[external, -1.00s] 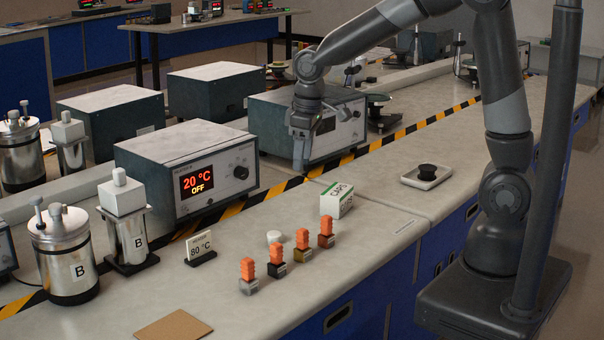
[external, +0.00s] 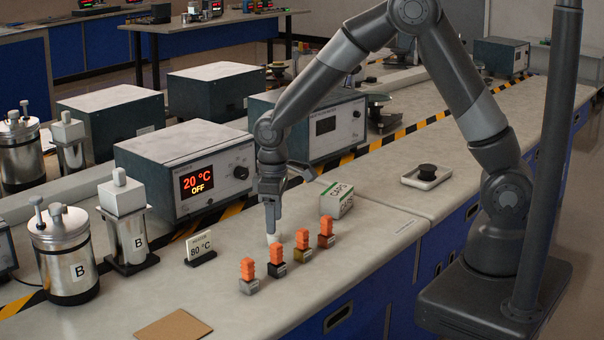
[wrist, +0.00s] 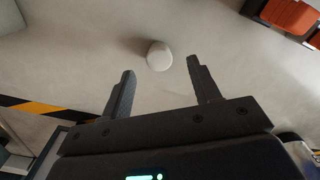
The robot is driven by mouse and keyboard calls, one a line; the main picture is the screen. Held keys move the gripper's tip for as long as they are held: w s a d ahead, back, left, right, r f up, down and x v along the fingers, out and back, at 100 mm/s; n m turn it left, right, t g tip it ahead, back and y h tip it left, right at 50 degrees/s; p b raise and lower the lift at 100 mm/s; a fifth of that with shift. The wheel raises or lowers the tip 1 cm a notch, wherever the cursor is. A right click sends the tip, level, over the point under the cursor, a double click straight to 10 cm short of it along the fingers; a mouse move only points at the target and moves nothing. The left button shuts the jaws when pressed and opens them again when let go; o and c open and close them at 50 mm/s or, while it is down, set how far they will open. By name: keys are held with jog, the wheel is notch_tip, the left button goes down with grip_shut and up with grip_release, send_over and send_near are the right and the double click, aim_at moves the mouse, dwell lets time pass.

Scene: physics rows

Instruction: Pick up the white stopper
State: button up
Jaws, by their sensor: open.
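The white stopper (external: 273,239) stands on the bench behind the row of orange-topped pieces, partly hidden by my gripper in the external view. In the wrist view the white stopper (wrist: 159,56) is a small, pale, rounded piece just beyond and between my fingertips. My gripper (external: 271,228) points down over it in the external view. In the wrist view my gripper (wrist: 160,74) is open, with one finger on each side and nothing between them. I cannot tell the exact height of the fingertips over the bench.
Several orange-topped pieces (external: 277,262) stand in a row close in front of the stopper. A CAPS box (external: 337,200) is to the right. An 80 °C sign (external: 200,248) and a heater box (external: 190,172) are to the left and behind. The front bench is clear around a brown pad (external: 173,326).

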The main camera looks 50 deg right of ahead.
aim_at(274, 239)
notch_tip(274, 239, down, 5)
jog(key=shift+r, duration=0.2)
jog(key=shift+c, duration=0.2)
jog(key=c, duration=1)
jog(key=shift+r, duration=0.1)
